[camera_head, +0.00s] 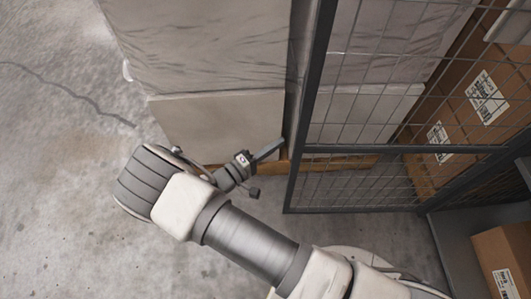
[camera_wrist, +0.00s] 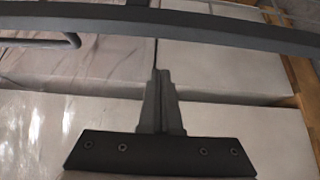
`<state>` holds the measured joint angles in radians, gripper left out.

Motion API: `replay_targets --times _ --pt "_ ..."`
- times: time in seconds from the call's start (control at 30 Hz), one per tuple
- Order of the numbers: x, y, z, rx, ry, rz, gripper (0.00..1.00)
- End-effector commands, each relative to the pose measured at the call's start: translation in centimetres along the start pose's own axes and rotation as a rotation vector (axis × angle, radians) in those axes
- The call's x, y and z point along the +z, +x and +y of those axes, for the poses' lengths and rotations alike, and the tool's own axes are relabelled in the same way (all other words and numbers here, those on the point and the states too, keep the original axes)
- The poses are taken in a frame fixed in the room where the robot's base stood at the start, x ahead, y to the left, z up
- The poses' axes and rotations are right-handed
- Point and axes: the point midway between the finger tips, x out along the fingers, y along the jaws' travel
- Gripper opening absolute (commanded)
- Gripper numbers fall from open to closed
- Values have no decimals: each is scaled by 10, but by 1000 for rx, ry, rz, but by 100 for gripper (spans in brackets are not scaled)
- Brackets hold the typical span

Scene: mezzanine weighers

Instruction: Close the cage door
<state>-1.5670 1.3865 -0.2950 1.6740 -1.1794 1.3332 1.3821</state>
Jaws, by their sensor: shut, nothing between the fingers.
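The cage door (camera_head: 400,149) is a wire-mesh panel in a dark metal frame. In the head view its free upright edge is near the picture's middle, and it stands out at an angle from the cage corner at right. My gripper (camera_head: 281,142) is shut and empty, with its tips just left of that upright edge; I cannot tell whether they touch it. In the wrist view my gripper (camera_wrist: 161,73) points at pale wrapped loads, below a dark frame bar (camera_wrist: 220,30) that crosses the top. A bent grey rod like a handle (camera_wrist: 72,41) shows at upper left.
Pale wrapped loads (camera_head: 215,60) on a wooden pallet stand behind the door and beside my gripper. Cardboard boxes (camera_head: 470,110) show through the mesh, and another box (camera_head: 502,255) sits at lower right. The concrete floor (camera_head: 60,180) at left is clear.

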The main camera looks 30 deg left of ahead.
Motion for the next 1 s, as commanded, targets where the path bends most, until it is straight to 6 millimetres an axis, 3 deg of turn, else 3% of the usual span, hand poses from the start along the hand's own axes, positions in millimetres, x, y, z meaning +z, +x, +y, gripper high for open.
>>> replay_targets --times 0.17,0.3,0.5,1.0 --pt "1 39 -2 0 -1 -4 0" --pt "17 22 -1 -1 -3 2 0" --pt "30 13 0 0 -1 -1 0" --pt "32 10 0 0 0 1 0"
